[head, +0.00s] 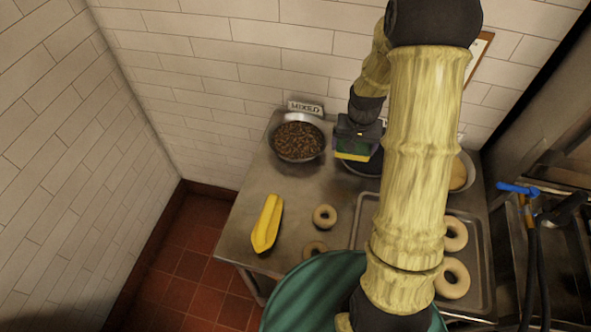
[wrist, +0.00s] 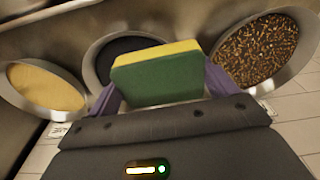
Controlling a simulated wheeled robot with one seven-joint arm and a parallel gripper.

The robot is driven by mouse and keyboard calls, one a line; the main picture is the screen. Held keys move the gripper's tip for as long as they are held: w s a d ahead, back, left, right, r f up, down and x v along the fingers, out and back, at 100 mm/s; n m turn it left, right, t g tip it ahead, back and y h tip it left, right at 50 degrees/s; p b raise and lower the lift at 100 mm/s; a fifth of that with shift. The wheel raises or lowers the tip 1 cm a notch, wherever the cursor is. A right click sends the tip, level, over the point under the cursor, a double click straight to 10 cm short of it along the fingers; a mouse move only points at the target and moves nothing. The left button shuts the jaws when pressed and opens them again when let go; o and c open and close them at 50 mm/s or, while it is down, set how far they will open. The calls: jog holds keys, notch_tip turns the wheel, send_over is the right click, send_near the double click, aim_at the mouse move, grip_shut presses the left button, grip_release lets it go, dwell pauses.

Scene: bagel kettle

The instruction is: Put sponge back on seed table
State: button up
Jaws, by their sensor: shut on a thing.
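The sponge (wrist: 158,78), green with a yellow layer, is held between the purple fingers of my gripper (wrist: 160,85) in the wrist view. In the head view the sponge (head: 353,156) hangs at the back of the metal seed table (head: 290,215), in front of the dark seed bowl (head: 366,165). My gripper (head: 355,138) is shut on it. The sponge seems to be above the table near the bowls; I cannot tell whether it touches anything. My arm hides part of the table.
A bowl of mixed seeds (head: 298,140) stands left of the sponge, and a bowl of pale seeds (wrist: 45,88) on the other side. A yellow scoop-like object (head: 267,223), bagels (head: 324,216) and a tray (head: 483,262) lie nearer. Bare tabletop shows between scoop and mixed bowl.

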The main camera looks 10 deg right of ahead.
jog(key=shift+w+d, duration=0.25)
jog(key=shift+d, duration=0.15)
jog(key=shift+s, duration=0.1)
jog(key=s+a, duration=0.2)
jog(key=a, duration=1.8)
jog(key=shift+s+a+r+m+p, duration=0.25)
jog(key=shift+a+r+m+p, duration=0.1)
jog(key=shift+r+m, duration=0.1)
jog(key=shift+f+p, duration=0.4)
jog(key=shift+f, duration=2.55)
